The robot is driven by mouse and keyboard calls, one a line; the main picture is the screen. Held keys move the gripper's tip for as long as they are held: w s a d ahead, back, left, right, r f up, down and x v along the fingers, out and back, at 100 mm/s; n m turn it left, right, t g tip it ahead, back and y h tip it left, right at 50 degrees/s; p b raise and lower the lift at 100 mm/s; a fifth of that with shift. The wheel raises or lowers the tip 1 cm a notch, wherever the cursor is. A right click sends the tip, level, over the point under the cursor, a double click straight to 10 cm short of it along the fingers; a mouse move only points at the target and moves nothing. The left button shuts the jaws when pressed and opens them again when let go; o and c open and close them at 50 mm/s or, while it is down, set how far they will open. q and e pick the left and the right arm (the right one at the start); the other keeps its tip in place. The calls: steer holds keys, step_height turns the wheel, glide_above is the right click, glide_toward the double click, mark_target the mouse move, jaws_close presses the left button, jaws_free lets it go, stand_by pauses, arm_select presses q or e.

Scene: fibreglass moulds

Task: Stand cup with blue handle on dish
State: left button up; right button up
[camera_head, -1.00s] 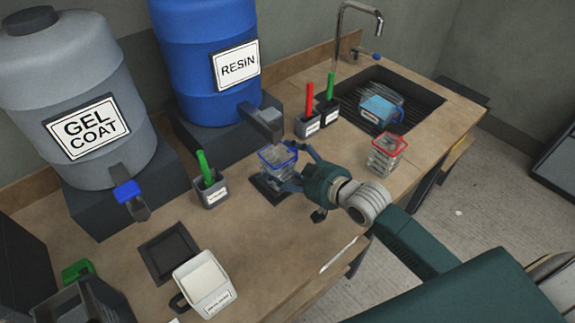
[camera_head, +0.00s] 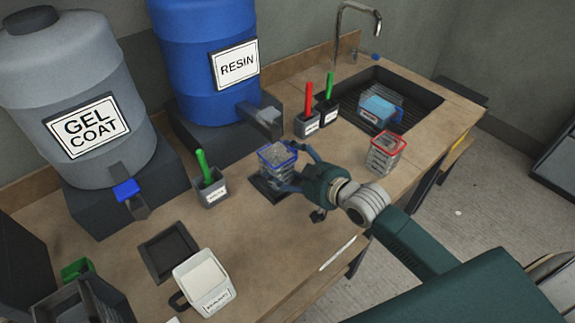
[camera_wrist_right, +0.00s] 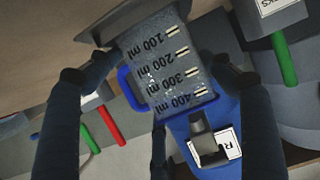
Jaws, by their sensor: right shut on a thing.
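The clear cup with blue rim and blue handle (camera_head: 278,160) is upright, just above or on the dark square dish (camera_head: 263,189) in front of the resin tap; I cannot tell if they touch. My right gripper (camera_head: 291,168) is shut on the cup from the right side. In the right wrist view the cup (camera_wrist_right: 168,75) sits between my fingers, with printed volume marks, and the dish edge (camera_wrist_right: 100,33) shows by its base. A second dark dish (camera_head: 160,252) lies empty in front of the gel coat tap. My left gripper is not in view.
A red-rimmed clear cup (camera_head: 386,152) stands to the right. Pots with green and red sticks (camera_head: 211,190) (camera_head: 308,122), a white jug (camera_head: 206,284) and a sink (camera_head: 418,97) with a blue container (camera_head: 378,108) are around. The resin tap (camera_head: 262,117) is close behind the cup.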

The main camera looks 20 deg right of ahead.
steer(key=o, duration=1)
steer(key=shift+s+a+f, duration=0.1)
steer(key=shift+s+f, duration=0.05)
steer(key=shift+f, duration=0.35)
steer(key=shift+s+f, duration=0.15)
steer(key=shift+f, duration=0.35)
steer(key=shift+o, duration=1)
steer(key=shift+w+f, duration=0.1)
steer(key=shift+w, duration=0.05)
steer(key=shift+w+g, duration=0.2)
steer(key=shift+g, duration=0.1)
steer(key=shift+s, duration=0.2)
steer(key=v, duration=0.7)
steer(key=shift+w, duration=0.15)
steer(key=shift+s+d+r, duration=0.25)
steer(key=shift+s+r, duration=0.25)
steer(key=shift+r, duration=0.05)
